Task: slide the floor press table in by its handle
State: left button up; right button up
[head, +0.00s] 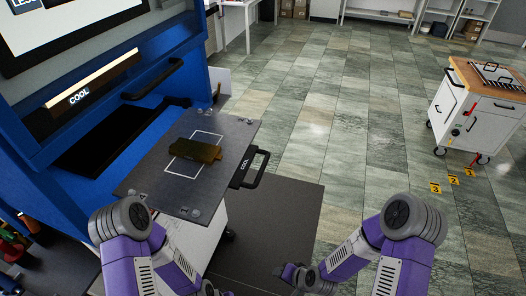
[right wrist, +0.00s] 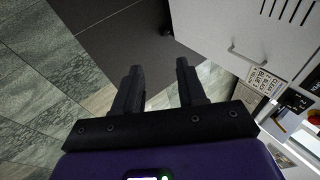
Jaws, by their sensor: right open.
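The floor press table (head: 225,133) is a grey plate pulled out from the blue press (head: 110,135). A white square is marked on it, and a dark brass-coloured block (head: 195,150) lies on the square. Its black handle (head: 257,168) sticks out from the right edge, beside a "COOL" label. My right gripper (head: 291,272) is low in the head view, below and right of the handle and apart from it. In the right wrist view its two fingers (right wrist: 159,82) are spread with nothing between them. Only my left arm's wrist shows at the bottom edge; its gripper is out of frame.
A black handle (head: 153,79) crosses the press front above the dark opening. A dark mat (head: 285,222) lies on the tiled floor. A white wheeled cart (head: 478,112) stands far right, near yellow number markers (head: 453,180). The right wrist view shows a white cabinet (right wrist: 215,25). The middle floor is clear.

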jog(key=w+a+r+m+t+y+p, duration=0.1)
jog(key=w+r+m+t+p, duration=0.15)
jog(key=w+r, duration=0.45)
jog(key=w+a+r+m+t+p, duration=0.1)
jog(key=w+r+t, duration=0.15)
jog(key=r, duration=0.75)
jog(key=m+t+y+p, duration=0.1)
jog(key=m+t+p, duration=0.2)
jog(key=t, duration=0.2)
send_near(262, 166)
jog(key=f+x, duration=0.1)
jog(key=x, duration=0.3)
pick_arm(q)
notch_tip(262, 166, up, 10)
jog(key=s+p, duration=0.1)
jog(key=shift+f, duration=0.25)
pick_arm(e)
jog(key=shift+n, duration=0.25)
jog(key=shift+x, duration=3)
jog(key=shift+r, duration=0.1)
grip_shut()
